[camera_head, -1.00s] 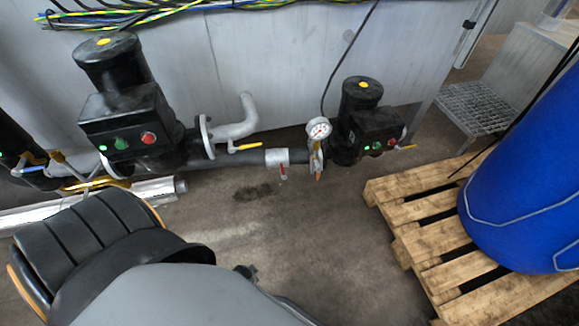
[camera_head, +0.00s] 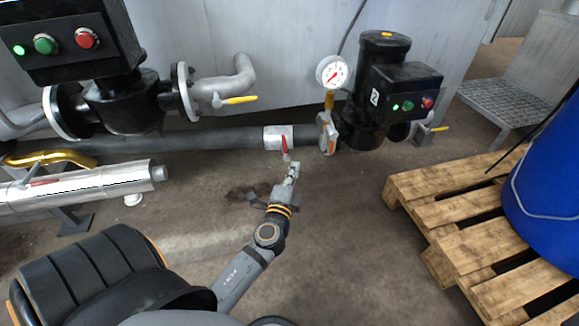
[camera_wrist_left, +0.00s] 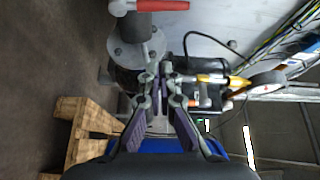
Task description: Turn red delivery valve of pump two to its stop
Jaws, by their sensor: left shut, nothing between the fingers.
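A red lever valve (camera_head: 285,143) sits on a pale collar of the dark horizontal pipe, left of the small black pump (camera_head: 378,95). Its lever hangs down in the head view. In the wrist view a red lever (camera_wrist_left: 163,5) lies across the top edge, partly cut off. My left gripper (camera_head: 291,172) is just below the lever in the head view. In the wrist view its fingertips (camera_wrist_left: 161,75) are together with nothing between them, apart from the red lever. Whether the tips touch anything behind them is unclear. My right gripper is out of view.
A gauge (camera_head: 334,72) with an orange-yellow handle (camera_head: 329,99) stands right of the valve. A yellow lever (camera_head: 241,100) is on the larger left pump. A wooden pallet (camera_head: 450,192) with a blue drum (camera_head: 552,165) is at right. The floor between is clear.

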